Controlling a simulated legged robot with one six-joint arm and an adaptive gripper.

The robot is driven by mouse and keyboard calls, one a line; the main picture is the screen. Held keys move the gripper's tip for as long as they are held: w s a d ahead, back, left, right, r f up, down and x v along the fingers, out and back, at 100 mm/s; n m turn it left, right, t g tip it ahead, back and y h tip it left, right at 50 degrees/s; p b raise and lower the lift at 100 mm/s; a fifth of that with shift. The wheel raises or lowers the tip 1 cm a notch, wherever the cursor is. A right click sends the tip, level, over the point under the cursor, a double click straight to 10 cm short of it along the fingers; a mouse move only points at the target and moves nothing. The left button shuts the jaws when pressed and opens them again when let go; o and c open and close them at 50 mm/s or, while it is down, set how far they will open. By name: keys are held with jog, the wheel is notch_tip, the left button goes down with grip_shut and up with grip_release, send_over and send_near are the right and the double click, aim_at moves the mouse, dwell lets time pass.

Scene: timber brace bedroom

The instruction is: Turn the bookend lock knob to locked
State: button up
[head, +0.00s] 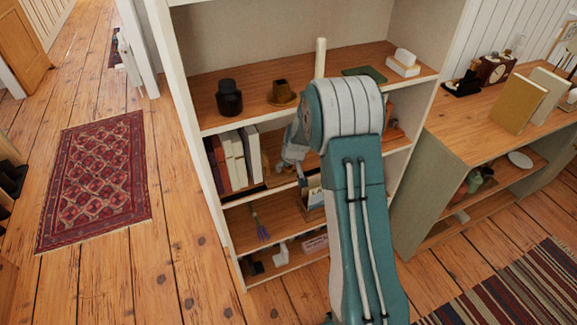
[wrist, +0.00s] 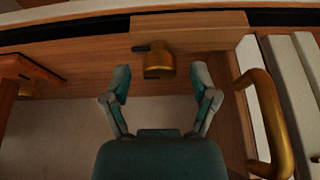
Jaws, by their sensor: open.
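The bookend (wrist: 190,30) shows as a wooden block at the top of the wrist view. A short brass knob (wrist: 158,66) with a dark bar at its base sticks out from it. My gripper (wrist: 161,84) is open, with one finger on each side of the knob's line. The fingertips are a little short of the knob, and I see no contact. In the head view my gripper (head: 292,152) is in the middle shelf bay, right of the books, partly hidden by my arm. The knob cannot be made out there.
A curved brass handle (wrist: 268,125) stands close to the right of my gripper in the wrist view, beside pale books (wrist: 295,85). A wooden piece (wrist: 25,72) is at the left. The bookcase (head: 205,128) has shelves above and below my gripper.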

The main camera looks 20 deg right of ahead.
grip_shut()
jog(key=shift+m, duration=0.4)
jog(key=shift+a+m+h, duration=0.1)
jog(key=shift+m+h, duration=0.7)
jog(key=shift+m, duration=0.8)
jog(key=shift+f+m+g+h, duration=0.1)
jog(key=shift+m+g+h, duration=0.25)
jog(key=shift+m, duration=0.75)
jog(key=shift+m+g+h, duration=0.25)
jog(key=shift+m+h, duration=0.1)
jog(key=shift+m, duration=0.75)
